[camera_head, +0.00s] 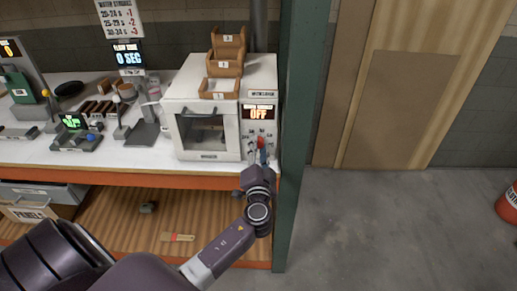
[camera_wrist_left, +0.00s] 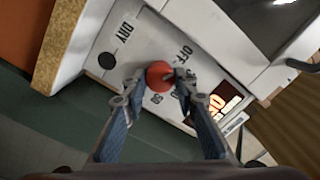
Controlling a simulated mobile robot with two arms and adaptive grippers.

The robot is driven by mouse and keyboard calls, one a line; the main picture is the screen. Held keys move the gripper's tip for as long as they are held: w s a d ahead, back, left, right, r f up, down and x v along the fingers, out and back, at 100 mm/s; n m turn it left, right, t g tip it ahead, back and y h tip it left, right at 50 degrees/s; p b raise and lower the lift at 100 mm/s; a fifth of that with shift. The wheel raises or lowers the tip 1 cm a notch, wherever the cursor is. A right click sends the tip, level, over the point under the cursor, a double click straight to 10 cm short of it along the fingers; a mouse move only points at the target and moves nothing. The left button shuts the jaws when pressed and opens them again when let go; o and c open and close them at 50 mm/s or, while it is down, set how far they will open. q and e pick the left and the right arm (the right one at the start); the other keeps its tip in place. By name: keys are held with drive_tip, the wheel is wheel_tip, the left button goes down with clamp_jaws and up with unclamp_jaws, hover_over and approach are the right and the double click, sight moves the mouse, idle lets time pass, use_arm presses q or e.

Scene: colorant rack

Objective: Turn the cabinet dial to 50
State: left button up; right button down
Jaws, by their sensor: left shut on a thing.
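The white cabinet (camera_head: 208,153) stands at the right end of the bench, with a windowed door on its left and a control panel on its right. The red dial (camera_head: 261,142) is below the display. In the left wrist view the red dial (camera_wrist_left: 160,76) sits among printed marks, with OFF and DRY legible and the smaller numbers partly covered. My left gripper (camera_head: 263,158) is at the panel, shut on the red dial, one blue finger on each side (camera_wrist_left: 158,83). My right gripper is out of view.
A green post (camera_head: 300,120) stands close to the right of the cabinet. Wooden trays (camera_head: 220,88) are stacked on the cabinet top. A scale (camera_head: 75,138) and other small items fill the bench to the left.

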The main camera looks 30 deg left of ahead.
use_arm(q)
drive_tip(key=m, duration=0.2)
drive_tip(key=shift+f+m+b, duration=0.15)
drive_tip(key=shift+m+b, duration=0.2)
drive_tip(key=shift+m, duration=0.05)
drive_tip(key=m, duration=0.2)
drive_tip(key=shift+m, duration=0.4)
drive_tip(key=m, duration=0.2)
drive_tip(key=shift+m, duration=0.4)
drive_tip(key=m, duration=0.3)
drive_tip(key=shift+m+t+p, duration=0.3)
drive_tip(key=shift+m, duration=0.1)
drive_tip(key=m+p, duration=0.1)
drive_tip(key=m, duration=0.2)
drive_tip(key=shift+m, duration=0.3)
drive_tip(key=m+p, duration=0.1)
drive_tip(key=m, duration=0.1)
drive_tip(key=shift+m+h, duration=0.3)
drive_tip(key=shift+m, duration=0.1)
drive_tip(key=m+p, duration=0.2)
drive_tip(key=m, duration=0.2)
drive_tip(key=shift+s+m+p, duration=0.1)
drive_tip(key=shift+m+p, duration=0.2)
drive_tip(key=shift+p, duration=0.05)
drive_tip(key=shift+f+m+p, duration=0.1)
drive_tip(key=shift+m+p, duration=0.55)
drive_tip(key=shift+m, duration=0.65)
drive_tip(key=shift+a, duration=0.1)
